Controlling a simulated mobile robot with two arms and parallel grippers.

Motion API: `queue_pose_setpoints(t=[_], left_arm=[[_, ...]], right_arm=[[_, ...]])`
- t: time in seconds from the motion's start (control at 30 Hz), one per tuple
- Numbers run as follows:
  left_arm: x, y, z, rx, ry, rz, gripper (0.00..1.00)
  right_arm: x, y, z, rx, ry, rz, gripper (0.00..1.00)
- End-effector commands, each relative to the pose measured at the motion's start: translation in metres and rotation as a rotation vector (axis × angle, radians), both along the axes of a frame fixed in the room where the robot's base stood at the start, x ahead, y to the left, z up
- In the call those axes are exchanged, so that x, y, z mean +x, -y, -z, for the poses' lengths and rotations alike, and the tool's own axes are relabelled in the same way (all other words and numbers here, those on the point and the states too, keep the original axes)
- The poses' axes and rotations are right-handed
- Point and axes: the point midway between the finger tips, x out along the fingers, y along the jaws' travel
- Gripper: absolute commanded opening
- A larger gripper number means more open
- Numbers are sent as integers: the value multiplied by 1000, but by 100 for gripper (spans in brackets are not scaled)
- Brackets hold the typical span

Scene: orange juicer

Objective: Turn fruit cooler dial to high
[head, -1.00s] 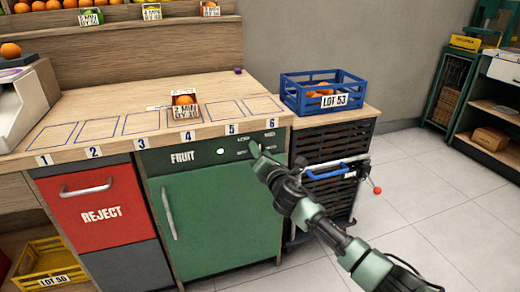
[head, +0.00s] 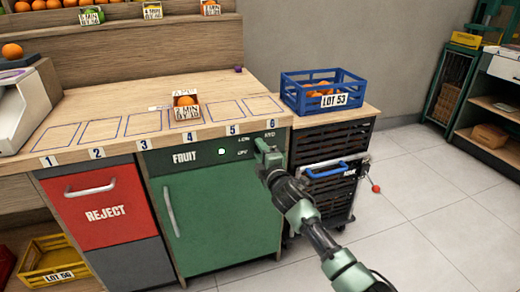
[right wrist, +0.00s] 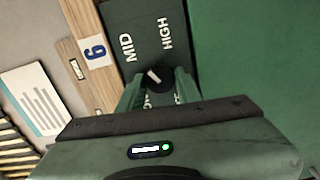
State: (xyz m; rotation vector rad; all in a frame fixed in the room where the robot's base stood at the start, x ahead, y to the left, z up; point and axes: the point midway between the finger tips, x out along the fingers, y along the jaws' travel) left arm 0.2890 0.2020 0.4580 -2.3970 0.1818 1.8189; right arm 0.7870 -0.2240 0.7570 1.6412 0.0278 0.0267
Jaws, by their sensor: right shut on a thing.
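The green fruit cooler (head: 220,205) stands under the counter, with "FRUIT" and a small lit light on its top panel. Its black dial (right wrist: 155,78) shows in the right wrist view with a white pointer mark slanting to the upper left, roughly toward "MID". "HIGH" is printed above the dial in that view; the labels below are partly hidden by the gripper. My right gripper (right wrist: 157,88) is shut on the dial, one finger on each side. In the head view my right gripper (head: 264,150) covers the dial. My left gripper is not in view.
A counter (head: 100,102) with numbered squares runs above the cooler. A red reject bin (head: 103,208) is to its left. A dark cart (head: 325,180) with a blue handle stands close to the right of my right gripper. The floor at the right is clear.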

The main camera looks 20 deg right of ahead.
Motion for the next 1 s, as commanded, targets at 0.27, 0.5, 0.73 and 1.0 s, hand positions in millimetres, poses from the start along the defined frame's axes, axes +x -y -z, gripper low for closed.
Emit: queue_pose_setpoints(t=[0.27, 0.5, 0.73, 1.0], left_arm=[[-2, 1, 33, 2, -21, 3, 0], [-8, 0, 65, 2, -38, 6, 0], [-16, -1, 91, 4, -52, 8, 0], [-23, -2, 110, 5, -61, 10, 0]], right_arm=[[0, 0, 0, 267, -14, 2, 0], [0, 0, 0, 486, -22, 2, 0], [0, 0, 0, 653, -28, 2, 0], [0, 1, 1, 774, -32, 3, 0]])
